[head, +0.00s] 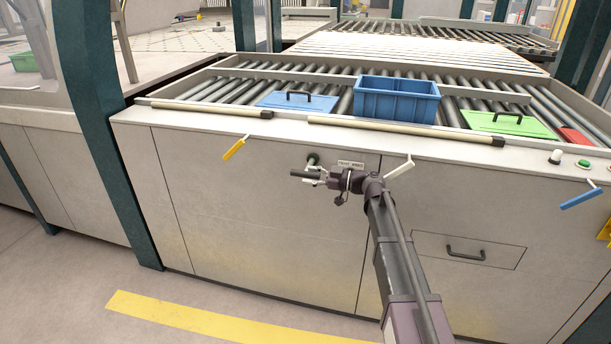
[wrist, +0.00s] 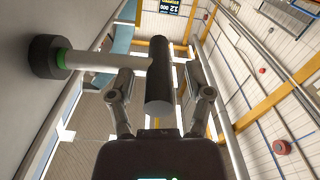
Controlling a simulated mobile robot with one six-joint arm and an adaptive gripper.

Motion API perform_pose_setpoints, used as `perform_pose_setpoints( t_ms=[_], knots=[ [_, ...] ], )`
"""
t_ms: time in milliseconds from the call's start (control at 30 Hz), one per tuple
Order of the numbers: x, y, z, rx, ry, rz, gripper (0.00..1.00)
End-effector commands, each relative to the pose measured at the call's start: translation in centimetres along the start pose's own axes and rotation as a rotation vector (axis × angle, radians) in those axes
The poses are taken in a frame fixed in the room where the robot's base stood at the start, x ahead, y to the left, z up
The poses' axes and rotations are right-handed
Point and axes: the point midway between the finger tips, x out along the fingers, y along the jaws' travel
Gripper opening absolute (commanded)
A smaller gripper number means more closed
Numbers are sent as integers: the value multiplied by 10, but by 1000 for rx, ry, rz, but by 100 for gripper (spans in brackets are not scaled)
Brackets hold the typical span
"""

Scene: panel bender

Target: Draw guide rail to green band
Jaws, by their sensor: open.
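The guide rail shows in the wrist view as a pale rod (wrist: 92,62) standing out from a round dark collar (wrist: 42,57) on the machine's front. A green band (wrist: 63,58) shows on the rod right beside the collar. The rod's other end carries a dark cylindrical crossbar handle (wrist: 159,80). My gripper (wrist: 160,85) is open, with one finger on each side of the handle; I cannot tell whether either finger touches it. In the head view, my gripper (head: 315,177) is at the dark handle (head: 300,174), just in front of the dark collar (head: 313,159).
Yellow (head: 234,149), white (head: 400,169) and blue (head: 580,198) levers stick out from the front panel. A drawer handle (head: 465,253) is at lower right. A blue bin (head: 396,99) stands on the rollers above. The floor in front, with a yellow stripe (head: 190,316), is clear.

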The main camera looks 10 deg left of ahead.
Motion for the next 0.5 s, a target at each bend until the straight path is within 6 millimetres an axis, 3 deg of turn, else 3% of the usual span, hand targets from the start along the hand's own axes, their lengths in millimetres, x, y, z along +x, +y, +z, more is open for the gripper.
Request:
perform_pose_setpoints(
  t_ms=[500],
  knots=[
    [-78,1,0,0,-1,2,65]
  ],
)
